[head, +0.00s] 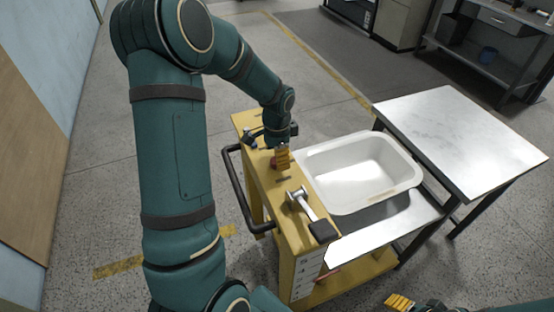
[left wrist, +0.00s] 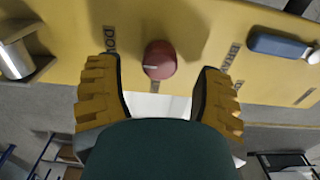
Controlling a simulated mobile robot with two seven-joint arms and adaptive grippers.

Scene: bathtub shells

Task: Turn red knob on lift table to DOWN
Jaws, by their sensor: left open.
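The red knob (left wrist: 160,60) sits on the yellow top panel of the lift table (head: 290,222). In the left wrist view a pale mark on the knob's face points left. A dark label that seems to begin "DO" (left wrist: 109,40) is left of the knob, and another label (left wrist: 232,58) is to its right. My left gripper (left wrist: 160,92) is open, its yellow fingers on either side of the knob with gaps showing. In the head view the left gripper (head: 283,158) largely hides the knob (head: 274,163). My right gripper (head: 400,302) is partly visible at the bottom edge.
A white bathtub shell (head: 335,200) lies just right of the panel. A mallet (head: 310,213) rests on the panel's near end, and a tool with a blue handle (left wrist: 278,44) lies near the knob. A black handle bar (head: 240,195) sticks out left. A steel-topped table (head: 455,135) stands at right.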

